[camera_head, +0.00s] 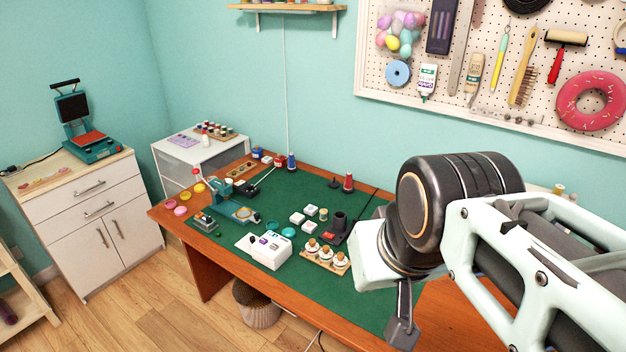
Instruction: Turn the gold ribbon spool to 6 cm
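I cannot make out for certain which thing is the gold ribbon spool, and no scale markings can be read at this size. A yellow round piece (199,187) lies at the left end of the green-topped table, beside other small yellow and pink discs. A small gold-coloured spool-like piece (558,189) shows behind my arm at the right. My gripper (402,333) hangs below the wrist over the right part of the table, far from the yellow discs. Only a dark grey part of it shows, so its fingers and opening cannot be told.
The green mat (355,300) has free room at the front. A white sewing-machine-like box (268,251), a wooden tray with jars (325,264) and a black-and-red device (337,229) stand mid-table. The pegboard (460,110) hangs behind.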

